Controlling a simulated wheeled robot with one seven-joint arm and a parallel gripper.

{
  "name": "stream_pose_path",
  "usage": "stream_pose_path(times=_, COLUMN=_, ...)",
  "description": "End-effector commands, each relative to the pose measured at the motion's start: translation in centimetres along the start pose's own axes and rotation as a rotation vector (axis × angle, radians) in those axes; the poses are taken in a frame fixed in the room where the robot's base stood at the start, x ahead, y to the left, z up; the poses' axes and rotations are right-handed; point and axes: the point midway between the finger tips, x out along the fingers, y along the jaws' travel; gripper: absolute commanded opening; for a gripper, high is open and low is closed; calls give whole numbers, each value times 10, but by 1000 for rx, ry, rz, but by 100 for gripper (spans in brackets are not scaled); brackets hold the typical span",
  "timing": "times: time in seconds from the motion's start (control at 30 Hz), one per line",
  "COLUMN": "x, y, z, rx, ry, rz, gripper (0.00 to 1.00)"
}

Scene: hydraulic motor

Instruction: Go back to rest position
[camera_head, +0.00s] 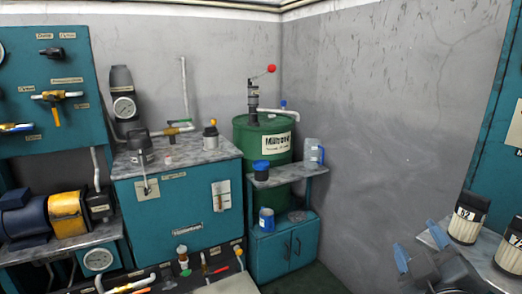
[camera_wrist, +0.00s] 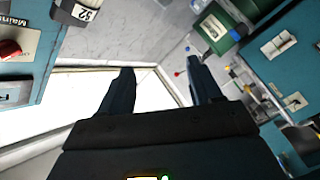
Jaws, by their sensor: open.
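My gripper (camera_head: 418,247) is at the lower right of the head view, its two blue fingers spread apart. It also shows in the wrist view (camera_wrist: 160,66), open, with nothing between its fingers. The fingers stand clear of the grey wall, the bright white panel (camera_wrist: 70,95) and the machinery behind them. In the head view the gripper is beside a grey bench with labelled black-and-cream filters (camera_head: 467,217); I cannot tell whether it touches the bench.
A green drum (camera_head: 262,142) with a red-knobbed pump stands in the corner beside a teal shelf cabinet (camera_head: 270,258). A teal hydraulic unit (camera_head: 170,212) stands at centre left, with a blue-yellow motor (camera_head: 68,213) further left. The right wall is bare.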

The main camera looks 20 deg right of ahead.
Motion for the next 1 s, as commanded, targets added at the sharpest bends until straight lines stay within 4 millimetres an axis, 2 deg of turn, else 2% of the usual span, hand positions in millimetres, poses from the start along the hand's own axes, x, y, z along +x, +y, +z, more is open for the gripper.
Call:
stream_pose_path(times=0.03, x=-15, y=-17, z=6, rx=10, ry=25, rz=-58, gripper=64)
stream_pose_path(times=0.2, x=-68, y=-63, z=19, rx=101, ry=109, rz=-235, gripper=64)
stream_pose_path(times=0.3, x=-104, y=-83, z=27, rx=172, ry=141, rz=-335, gripper=64)
stream_pose_path(times=0.43, x=-153, y=-99, z=37, rx=282, ry=161, rz=-453, gripper=64)
stream_pose_path(times=0.6, x=-216, y=-106, z=49, rx=451, ry=153, rz=-580, gripper=64)
stream_pose_path(times=0.8, x=-279, y=-95, z=59, rx=649, ry=104, rz=-670, gripper=64)
stream_pose_path(times=0.9, x=-298, y=-88, z=62, rx=723, ry=79, rz=-688, gripper=64)
stream_pose_path(times=1.0, x=-309, y=-82, z=64, rx=769, ry=63, rz=-695, gripper=64)
